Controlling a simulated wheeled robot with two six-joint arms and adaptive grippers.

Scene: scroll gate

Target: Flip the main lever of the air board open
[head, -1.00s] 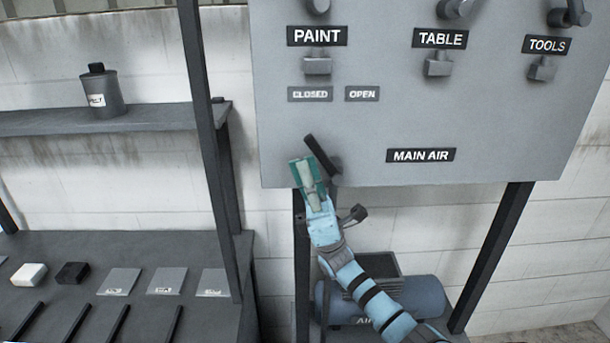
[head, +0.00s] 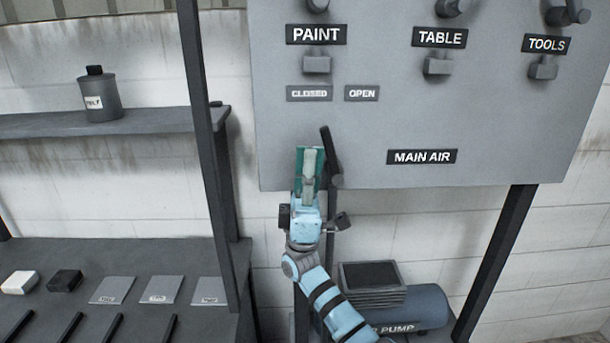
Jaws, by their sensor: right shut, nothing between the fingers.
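The grey air board (head: 410,120) fills the upper right of the head view. Its main lever (head: 330,155) is a dark bar near the lower left of the board, left of the MAIN AIR label (head: 421,157). The lever stands nearly upright with its top tipped slightly left. The CLOSED label (head: 309,93) and OPEN label (head: 361,93) are above it. My right gripper (head: 310,160) is shut and empty, just left of the lever. I cannot tell whether it touches the lever. My left gripper is not in view.
Smaller valves sit under the PAINT (head: 316,34), TABLE (head: 440,37) and TOOLS (head: 546,44) labels. An air pump (head: 400,305) stands below the board. A shelf (head: 130,122) with a can (head: 98,97) and a bench with cards are at left, behind a dark post (head: 205,130).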

